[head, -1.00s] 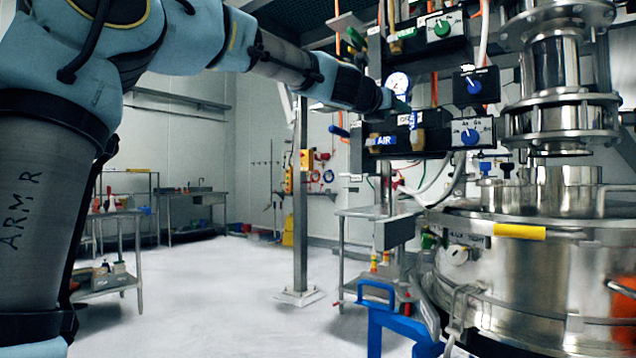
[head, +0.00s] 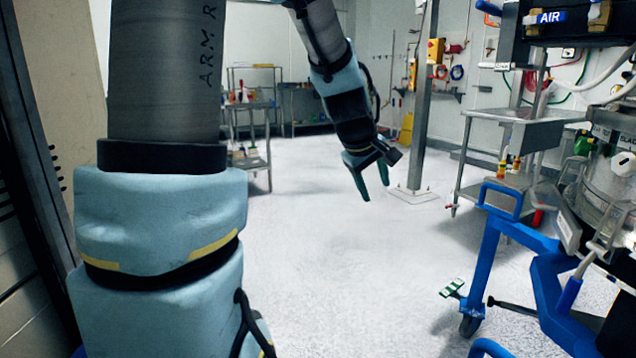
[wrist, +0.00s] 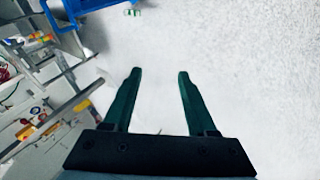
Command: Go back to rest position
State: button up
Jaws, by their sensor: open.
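My gripper (head: 376,190) hangs below my arm in the middle of the head view, fingers pointing down over the pale floor. In the wrist view my gripper (wrist: 157,78) shows two green fingers spread apart with nothing between them. It is well clear of the blue frame and the steel table to its right.
A blue wheeled frame (head: 490,240) and part of a steel vessel (head: 612,175) stand at the right. A steel side table (head: 520,115) and a post (head: 420,100) stand behind. A small green and white item (head: 452,287) is near the frame's wheel. The middle floor is clear.

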jog(key=s+a+f+m+g+y, duration=0.25)
jog(key=s+a+f, duration=0.35)
jog(key=a, duration=0.4)
jog(key=s+a+f+m+g+y, duration=0.2)
jog(key=s+a+f+m, duration=0.25)
jog(key=s+a, duration=0.45)
notch_tip(320, 180, up, 16)
jog(key=w+p, duration=0.1)
jog(key=p, duration=1.4)
jog(key=shift+f+t+h, duration=0.2)
jog(key=shift+t+h, duration=0.15)
jog(key=shift+d, duration=0.1)
